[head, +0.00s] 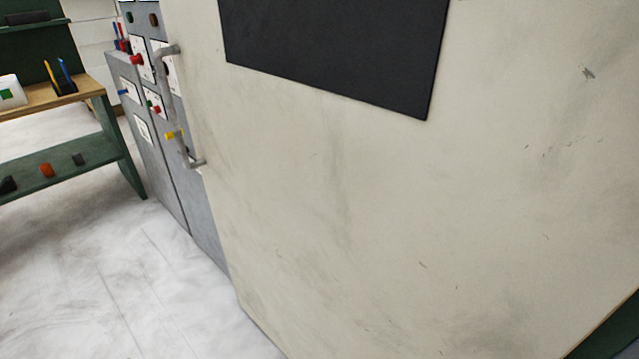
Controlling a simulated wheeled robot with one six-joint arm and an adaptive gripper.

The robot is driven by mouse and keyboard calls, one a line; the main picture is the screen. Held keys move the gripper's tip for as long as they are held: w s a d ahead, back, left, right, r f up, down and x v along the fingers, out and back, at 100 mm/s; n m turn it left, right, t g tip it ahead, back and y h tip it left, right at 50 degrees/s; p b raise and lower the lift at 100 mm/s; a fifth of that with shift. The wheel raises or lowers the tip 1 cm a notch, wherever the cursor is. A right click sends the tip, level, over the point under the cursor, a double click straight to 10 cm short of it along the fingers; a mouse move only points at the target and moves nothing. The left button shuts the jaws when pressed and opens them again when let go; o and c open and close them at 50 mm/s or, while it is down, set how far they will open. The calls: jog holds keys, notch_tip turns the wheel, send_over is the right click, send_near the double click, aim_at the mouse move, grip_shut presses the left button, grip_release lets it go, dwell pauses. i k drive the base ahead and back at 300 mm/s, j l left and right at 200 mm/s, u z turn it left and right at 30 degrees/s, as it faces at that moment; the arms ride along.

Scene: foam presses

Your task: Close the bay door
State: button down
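The bay door (330,200) is a large, scuffed cream panel that fills most of the head view from the middle to the right. A dark rectangular panel (335,50) sits on its upper part. A grey bar handle (172,105) runs upright along its left edge. The door stands at an angle in front of a grey cabinet; whether it is ajar or closed I cannot tell. My gripper is not in view.
A grey control cabinet (165,180) with red, yellow and blue controls stands behind the door's left edge. A green workbench (75,155) with a wooden top holds small items at the far left. The pale floor (130,285) is clear at the lower left.

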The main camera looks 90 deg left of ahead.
aim_at(382, 178)
jog(key=u, duration=3.05)
jog(key=i+j, duration=0.1)
jog(key=j, duration=0.2)
jog(key=i+j+u, duration=0.15)
jog(key=j, duration=0.2)
jog(key=k, duration=0.05)
